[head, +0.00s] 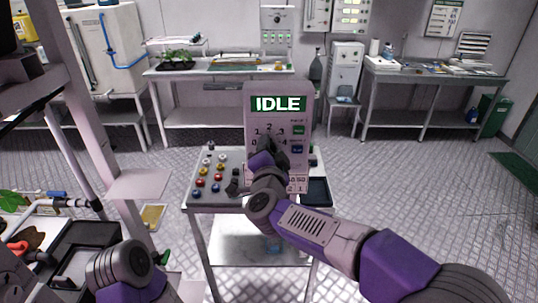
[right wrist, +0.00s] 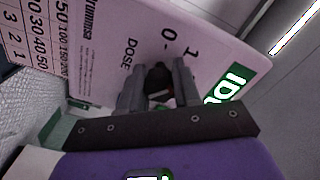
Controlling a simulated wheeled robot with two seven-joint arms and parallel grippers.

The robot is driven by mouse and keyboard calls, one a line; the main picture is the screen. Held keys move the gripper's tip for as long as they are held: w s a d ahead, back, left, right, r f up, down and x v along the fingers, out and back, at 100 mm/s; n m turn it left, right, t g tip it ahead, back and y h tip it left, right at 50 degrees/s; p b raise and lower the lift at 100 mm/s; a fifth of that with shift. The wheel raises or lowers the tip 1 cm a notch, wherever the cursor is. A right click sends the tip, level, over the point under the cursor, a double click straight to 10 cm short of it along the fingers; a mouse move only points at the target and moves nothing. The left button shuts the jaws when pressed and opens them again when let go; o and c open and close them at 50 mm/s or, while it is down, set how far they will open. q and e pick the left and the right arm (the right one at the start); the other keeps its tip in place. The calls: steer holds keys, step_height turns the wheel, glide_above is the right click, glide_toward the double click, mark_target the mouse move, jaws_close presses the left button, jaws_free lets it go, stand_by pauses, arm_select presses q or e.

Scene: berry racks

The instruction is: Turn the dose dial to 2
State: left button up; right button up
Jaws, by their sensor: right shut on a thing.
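The dosing panel (head: 251,125) stands upright on a small metal cart and its green display (head: 278,104) reads IDLE. Printed numbers, a 2 among them, arc above the dose dial. My right gripper (head: 266,152) covers the dial in the head view. In the right wrist view the dark dial knob (right wrist: 158,82) sits between the two grey fingers of my right gripper (right wrist: 157,88), which is shut on it. The word DOSE and the numbers 0 and 1 show beside it. Where the pointer stands cannot be told. My left arm shows at lower left, its fingers out of view.
The cart top (head: 198,205) carries several coloured knobs left of the panel and a dark tray (head: 316,191) at right. Benches stand along the back wall. Black trays (head: 85,237) lie at far left. The floor to the right is open.

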steer(key=m+b, duration=0.2)
steer(key=m, duration=0.2)
steer(key=shift+f+m+b, duration=0.15)
steer(key=shift+m+b, duration=1.4)
steer(key=shift+m, duration=0.95)
steer(key=shift+r, duration=0.2)
steer(key=o, duration=1.1)
steer(key=shift+c, duration=0.2)
steer(key=s, duration=0.7)
steer(key=shift+s, duration=0.35)
